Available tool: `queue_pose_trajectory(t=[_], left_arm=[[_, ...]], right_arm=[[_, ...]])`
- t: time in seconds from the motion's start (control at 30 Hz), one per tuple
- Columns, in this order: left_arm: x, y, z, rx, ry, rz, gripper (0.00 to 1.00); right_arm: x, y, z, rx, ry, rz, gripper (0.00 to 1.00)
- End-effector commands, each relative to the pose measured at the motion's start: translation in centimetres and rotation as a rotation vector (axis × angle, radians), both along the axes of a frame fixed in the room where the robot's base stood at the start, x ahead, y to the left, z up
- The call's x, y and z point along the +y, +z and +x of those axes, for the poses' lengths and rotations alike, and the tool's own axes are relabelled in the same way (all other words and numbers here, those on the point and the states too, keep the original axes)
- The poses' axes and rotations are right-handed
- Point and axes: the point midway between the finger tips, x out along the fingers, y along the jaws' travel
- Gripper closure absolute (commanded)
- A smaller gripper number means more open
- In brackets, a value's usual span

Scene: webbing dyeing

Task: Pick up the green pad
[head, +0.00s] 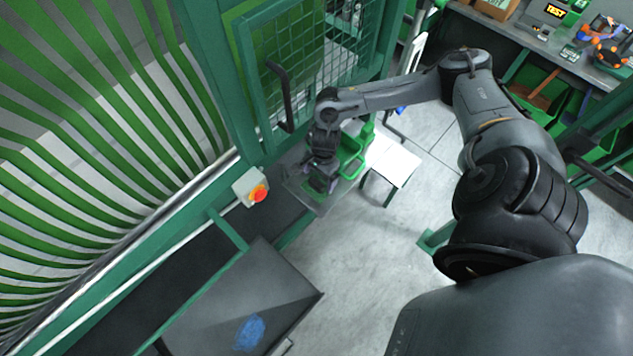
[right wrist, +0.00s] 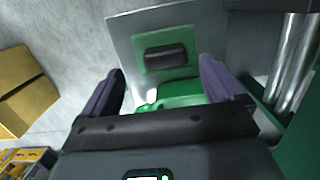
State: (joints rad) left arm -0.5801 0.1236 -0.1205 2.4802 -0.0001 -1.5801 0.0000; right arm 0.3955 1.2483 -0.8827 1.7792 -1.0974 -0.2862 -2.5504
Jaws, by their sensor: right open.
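The green pad (right wrist: 142,66) shows in the right wrist view as a green square with a black grip block on it, on a grey plate (right wrist: 205,45). My right gripper (right wrist: 165,88) is open, with its two purple-grey fingers apart and nothing between them. The pad lies ahead of the fingertips, roughly in line with the gap between them, and appears apart from them. My left gripper is not in view.
A green open holder (head: 352,160) is right beside the gripper. A red stop button (head: 258,194) on a pale box is to its left. A mesh door (head: 320,75) stands behind. A dark tray with a blue patch (head: 250,332) is in front. Metal rods (right wrist: 291,65) stand at the right.

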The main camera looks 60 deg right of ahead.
Motion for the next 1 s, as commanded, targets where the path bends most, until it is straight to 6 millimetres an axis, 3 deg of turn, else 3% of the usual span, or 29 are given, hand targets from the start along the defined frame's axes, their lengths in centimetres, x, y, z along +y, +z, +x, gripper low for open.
queue_pose_trajectory(t=[0.4,0.73,0.77,1.0], left_arm=[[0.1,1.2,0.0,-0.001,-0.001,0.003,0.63],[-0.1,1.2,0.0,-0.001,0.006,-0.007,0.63],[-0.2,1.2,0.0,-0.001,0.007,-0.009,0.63],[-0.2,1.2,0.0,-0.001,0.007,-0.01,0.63]], right_arm=[[0.1,-4.4,0.7,0.001,-0.003,0.001,0.06],[0.2,-5.1,0.7,0.001,0.0,0.0,0.06],[0.2,-5.1,0.7,0.001,0.0,0.0,0.08],[0.2,-5.0,0.7,0.001,-0.001,0.001,0.45]])
